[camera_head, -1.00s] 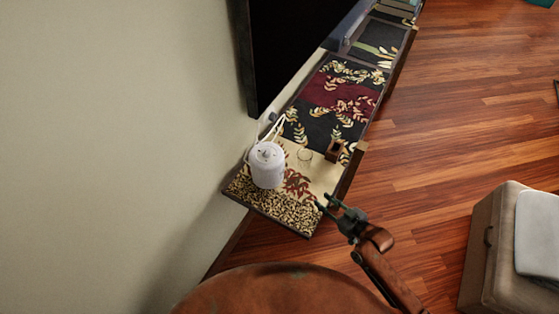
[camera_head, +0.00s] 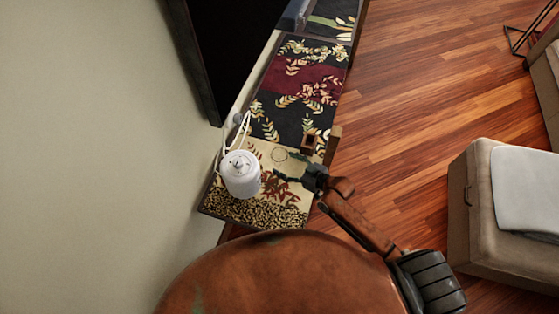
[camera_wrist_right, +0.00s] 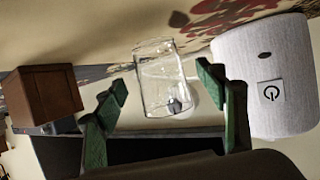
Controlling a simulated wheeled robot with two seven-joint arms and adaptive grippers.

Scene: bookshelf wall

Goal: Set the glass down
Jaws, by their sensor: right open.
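The clear glass (camera_head: 280,155) stands on the patterned top of the long low cabinet (camera_head: 301,215), near its front edge. It also shows in the right wrist view (camera_wrist_right: 162,95), between the fingertips, with a visible gap to the finger on each side. My right gripper (camera_head: 281,164) is open and reaches over the cabinet top at the glass. Its green fingers (camera_wrist_right: 162,80) hold nothing. My left gripper is not in view.
A white rounded appliance (camera_head: 241,175) with a cord stands left of the glass; its power button shows in the wrist view. A small brown wooden block (camera_head: 308,142) sits right of the glass. A black screen (camera_head: 235,45) rises behind. A beige ottoman (camera_head: 480,200) stands on the floor.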

